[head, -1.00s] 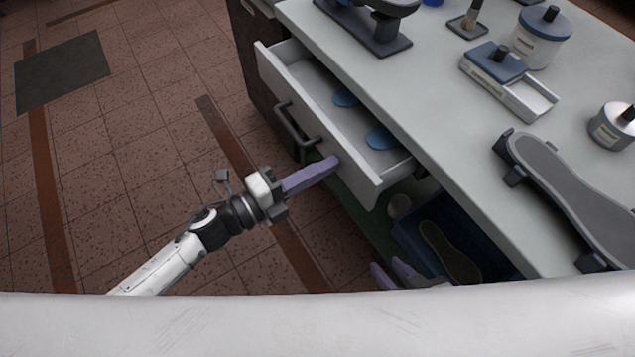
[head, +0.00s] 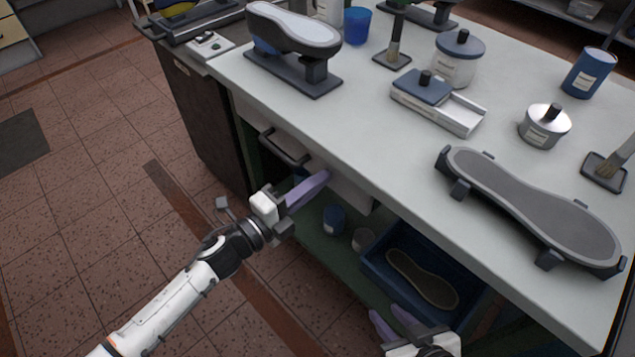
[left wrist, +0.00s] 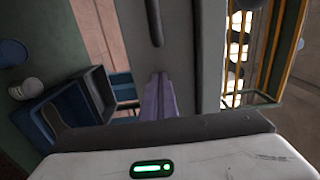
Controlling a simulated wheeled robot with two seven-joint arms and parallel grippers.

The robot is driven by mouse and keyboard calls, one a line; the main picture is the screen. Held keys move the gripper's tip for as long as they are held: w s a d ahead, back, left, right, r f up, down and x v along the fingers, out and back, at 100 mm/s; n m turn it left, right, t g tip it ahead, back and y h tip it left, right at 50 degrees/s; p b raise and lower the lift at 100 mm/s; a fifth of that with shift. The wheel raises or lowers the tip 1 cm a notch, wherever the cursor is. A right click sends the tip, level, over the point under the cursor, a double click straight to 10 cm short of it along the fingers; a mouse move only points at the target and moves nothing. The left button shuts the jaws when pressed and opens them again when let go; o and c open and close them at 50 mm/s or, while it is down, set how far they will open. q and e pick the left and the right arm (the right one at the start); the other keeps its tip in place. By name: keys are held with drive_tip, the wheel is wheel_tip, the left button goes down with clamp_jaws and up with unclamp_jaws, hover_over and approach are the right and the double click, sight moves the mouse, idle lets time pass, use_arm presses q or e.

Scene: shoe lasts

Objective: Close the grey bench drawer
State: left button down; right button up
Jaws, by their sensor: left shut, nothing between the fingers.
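The grey bench drawer (head: 347,191) sits under the worktop, with its front near the bench edge and no inside showing. I cannot tell whether it is fully flush. Its dark bar handle (head: 284,149) is on the left part of the front. My left gripper (head: 322,177) is shut and empty, its purple fingertips at the drawer front, right of the handle. In the left wrist view the shut fingers (left wrist: 158,98) point at the grey drawer front (left wrist: 190,55), and contact is hard to judge. My right gripper (head: 394,318) is low at the bottom, its two purple fingers apart and empty.
On the worktop (head: 370,130) stand a shoe stand (head: 295,40), a lidded jar (head: 458,60) and a long grey sole holder (head: 530,205). Below is a shelf with a blue crate (head: 375,265) holding a sole.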

use_arm(q)
drive_tip(key=shift+w+d+r, duration=0.1)
drive_tip(key=shift+d+r, duration=0.05)
drive_tip(key=shift+r, duration=0.1)
drive_tip(key=v, duration=1.4)
drive_tip(key=shift+f+p, duration=0.25)
drive_tip(key=shift+p, duration=0.05)
drive_tip(key=s+a+f+n+g+y, duration=0.1)
drive_tip(key=s+a+f+n+y, duration=0.2)
drive_tip(key=n, duration=0.9)
drive_tip(key=s+a+f+n+g+y, duration=0.2)
drive_tip(key=s+a+f+n+y, duration=0.2)
drive_tip(key=s+f+n+y, duration=0.3)
drive_tip(key=s+f+n, duration=0.5)
drive_tip(key=n, duration=0.1)
drive_tip(key=shift+a+f+n+y, duration=0.2)
drive_tip(key=shift+f+n+y, duration=0.1)
drive_tip(key=shift+f+y, duration=0.1)
